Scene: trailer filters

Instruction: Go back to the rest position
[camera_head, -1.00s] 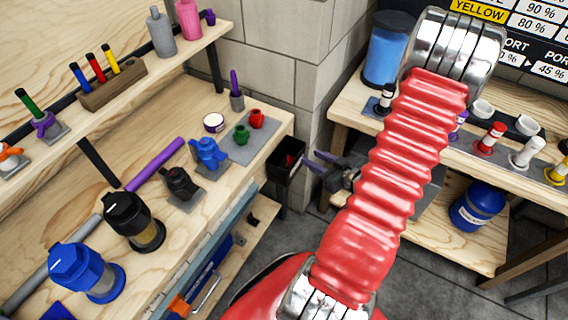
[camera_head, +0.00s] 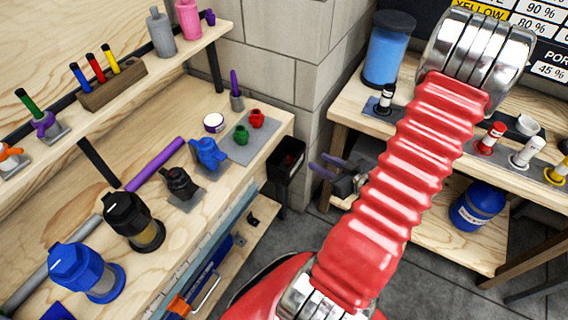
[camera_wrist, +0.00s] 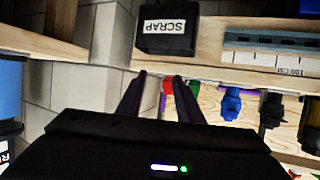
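My gripper (camera_head: 319,163) is beside the black scrap bin (camera_head: 286,160), to its right in the head view. Its two purple fingers are apart and I see nothing held between them. In the wrist view the fingers of my gripper (camera_wrist: 160,76) also stand apart, with the bin, labelled SCRAP (camera_wrist: 167,27), beyond them. My red ribbed arm covers part of the right bench in the head view.
The left bench holds a blue filter housing (camera_head: 86,272), a black one (camera_head: 134,222), a purple rod (camera_head: 155,164) and small red and green parts. The right bench (camera_head: 350,101) carries a blue-filled container (camera_head: 388,50) and several small bottles. A blue drum (camera_head: 477,207) stands below.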

